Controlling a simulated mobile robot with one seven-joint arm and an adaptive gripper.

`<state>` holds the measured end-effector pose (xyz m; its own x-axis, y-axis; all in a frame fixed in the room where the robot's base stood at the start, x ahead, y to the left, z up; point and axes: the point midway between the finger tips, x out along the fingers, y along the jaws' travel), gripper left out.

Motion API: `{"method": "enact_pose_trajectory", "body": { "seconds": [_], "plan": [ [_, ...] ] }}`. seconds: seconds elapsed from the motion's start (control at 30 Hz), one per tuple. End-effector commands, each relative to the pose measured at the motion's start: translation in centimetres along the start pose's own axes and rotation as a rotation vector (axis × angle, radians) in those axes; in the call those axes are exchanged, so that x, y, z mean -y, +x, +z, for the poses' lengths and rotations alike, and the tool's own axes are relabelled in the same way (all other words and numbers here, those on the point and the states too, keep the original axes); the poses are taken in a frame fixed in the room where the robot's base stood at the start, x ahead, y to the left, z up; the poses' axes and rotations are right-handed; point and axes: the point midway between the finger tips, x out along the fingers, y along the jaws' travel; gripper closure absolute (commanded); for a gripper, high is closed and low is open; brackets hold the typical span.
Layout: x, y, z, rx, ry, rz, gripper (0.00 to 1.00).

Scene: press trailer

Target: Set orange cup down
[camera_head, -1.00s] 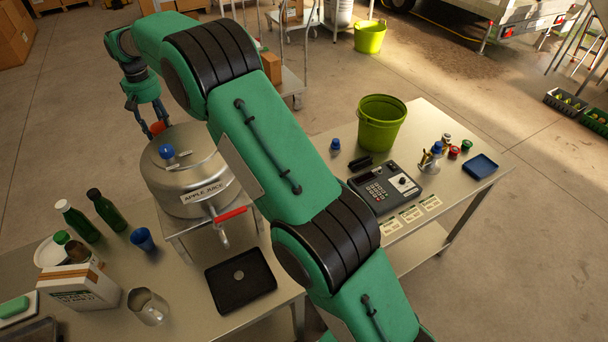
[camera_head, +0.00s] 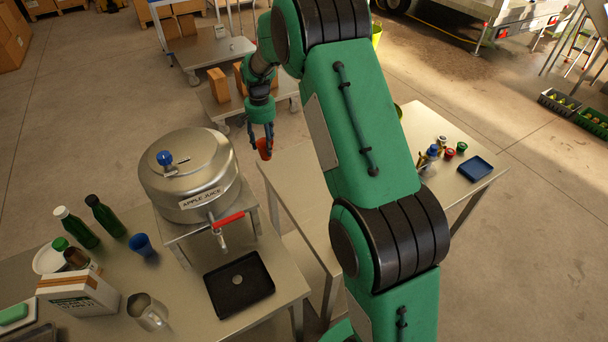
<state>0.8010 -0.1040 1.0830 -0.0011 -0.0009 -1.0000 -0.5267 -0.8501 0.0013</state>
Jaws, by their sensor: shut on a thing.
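The orange cup (camera_head: 264,149) is between the fingers of my gripper (camera_head: 262,139), at the back left corner of the right-hand table (camera_head: 298,178). My gripper points down and is shut on the cup. The cup looks upright. I cannot tell whether its bottom touches the table or is above it. Part of the cup is hidden by the fingers.
The steel apple juice tank (camera_head: 190,176) with a red tap handle stands just left of my gripper. A black tray (camera_head: 240,284) and a blue cup (camera_head: 142,244) are on the left table. My arm hides much of the right-hand table; its left end looks clear.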

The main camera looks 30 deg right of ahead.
Motion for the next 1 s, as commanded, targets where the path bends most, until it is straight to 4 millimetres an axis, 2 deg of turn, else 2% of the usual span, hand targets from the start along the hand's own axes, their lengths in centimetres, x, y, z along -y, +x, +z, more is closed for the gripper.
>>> {"method": "enact_pose_trajectory", "body": {
  "seconds": [0.03,0.2,0.4,0.5,0.7,1.0],
  "plan": [
    [-2.0,0.5,0.9,0.003,0.054,0.002,0.69],
    [-7.8,3.1,4.0,0.004,0.243,0.002,0.69],
    [-13.5,5.6,8.2,0.002,0.445,0.002,0.69],
    [-15.5,6.5,10.0,0.003,0.522,0.002,0.69],
    [-17.8,7.5,12.2,0.001,0.613,0.001,0.69],
    [-18.2,7.8,12.7,0.001,0.632,0.001,0.69]
  ]
}}
